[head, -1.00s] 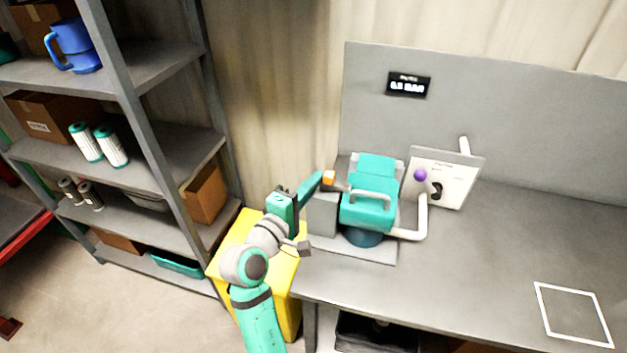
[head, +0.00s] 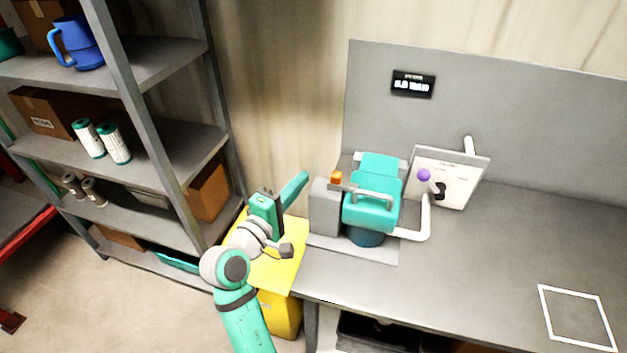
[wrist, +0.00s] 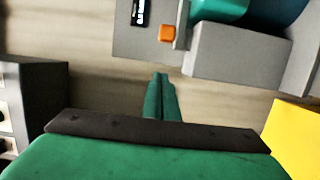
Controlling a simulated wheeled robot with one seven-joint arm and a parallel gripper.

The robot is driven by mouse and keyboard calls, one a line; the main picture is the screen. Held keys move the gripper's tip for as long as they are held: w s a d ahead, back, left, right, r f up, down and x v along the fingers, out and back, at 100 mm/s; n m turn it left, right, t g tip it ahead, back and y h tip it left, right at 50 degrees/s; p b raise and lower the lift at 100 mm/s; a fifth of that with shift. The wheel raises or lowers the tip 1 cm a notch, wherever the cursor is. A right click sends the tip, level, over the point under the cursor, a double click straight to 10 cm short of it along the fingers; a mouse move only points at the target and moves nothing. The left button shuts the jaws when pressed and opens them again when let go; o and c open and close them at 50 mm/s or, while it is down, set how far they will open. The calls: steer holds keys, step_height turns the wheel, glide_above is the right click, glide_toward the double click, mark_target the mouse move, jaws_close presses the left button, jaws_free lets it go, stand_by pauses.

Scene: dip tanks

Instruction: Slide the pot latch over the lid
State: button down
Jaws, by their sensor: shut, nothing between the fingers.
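The teal lid (head: 373,215) lies closed on the dark blue-teal pot (head: 366,237), its bar handle on top. The latch is a grey bar with an orange knob (head: 336,177) on a grey block (head: 324,208) left of the lid. In the head view the bar's right end appears to overlap the lid's left edge; its exact depth over the lid is unclear. My gripper (head: 303,178) is shut and empty, left of the knob and apart from it. In the wrist view the shut fingers (wrist: 160,82) point toward the orange knob (wrist: 167,33), with a gap between.
A white pipe (head: 425,220) and a panel with a purple-knobbed lever (head: 423,175) stand right of the pot. A yellow bin (head: 283,305) is beside the bench under my arm. A shelf rack (head: 165,140) stands at left. The bench's right side is clear except for a white outline.

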steer(key=v, duration=0.8)
steer(key=shift+s, duration=0.4)
steer(key=shift+w, duration=0.1)
